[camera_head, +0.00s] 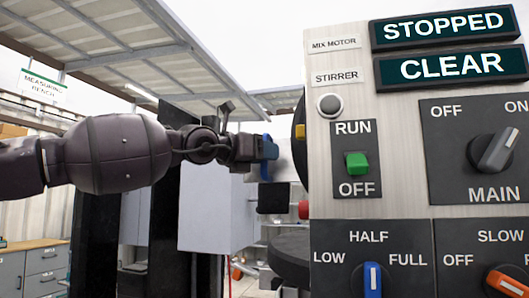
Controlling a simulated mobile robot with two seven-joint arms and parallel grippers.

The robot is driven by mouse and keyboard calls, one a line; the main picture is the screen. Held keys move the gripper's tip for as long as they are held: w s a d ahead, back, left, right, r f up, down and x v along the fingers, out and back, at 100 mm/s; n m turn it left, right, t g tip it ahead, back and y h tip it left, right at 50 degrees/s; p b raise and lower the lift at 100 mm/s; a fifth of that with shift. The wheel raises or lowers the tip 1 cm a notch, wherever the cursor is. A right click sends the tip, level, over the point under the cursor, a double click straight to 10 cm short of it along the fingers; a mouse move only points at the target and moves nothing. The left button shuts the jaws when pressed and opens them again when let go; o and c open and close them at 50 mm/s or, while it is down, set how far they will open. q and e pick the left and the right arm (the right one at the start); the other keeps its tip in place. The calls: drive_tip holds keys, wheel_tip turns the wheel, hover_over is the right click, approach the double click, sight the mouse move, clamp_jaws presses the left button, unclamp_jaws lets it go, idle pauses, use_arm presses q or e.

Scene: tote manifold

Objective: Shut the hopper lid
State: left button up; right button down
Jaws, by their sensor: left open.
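I cannot pick out the hopper lid for sure. A dark rounded part (299,135) shows only as a strip behind the left edge of the control panel (325,220), which hides the rest of it. My left gripper (272,150) is stretched out from the left and ends just left of the panel. A blue part shows at its tip. It is open, and I see nothing held in it. My right gripper is not in view.
The panel fills the right side, with a green RUN/OFF switch (357,163), a MAIN knob (495,150) and a blue knob (372,279). Its displays read STOPPED (445,25) and CLEAR (450,66). Grey drawers (45,265) stand far left.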

use_arm(q)
drive_tip(key=shift+w+d, duration=0.15)
clamp_jaws()
drive_tip(key=shift+r, duration=0.1)
drive_tip(key=shift+w+r+p, duration=0.15)
drive_tip(key=shift+w+p, duration=0.05)
drive_tip(key=shift+p, duration=0.45)
drive_tip(key=w+d+f+n+g+y+p, duration=0.2)
drive_tip(key=w+n+g+y+p, duration=0.1)
drive_tip(key=w+p, duration=0.7)
drive_tip(key=shift+w+d+f+g, duration=0.15)
drive_tip(key=shift+w+f+g, duration=0.2)
drive_tip(key=shift+g, duration=0.55)
drive_tip(key=shift+w, duration=0.2)
idle(0.3)
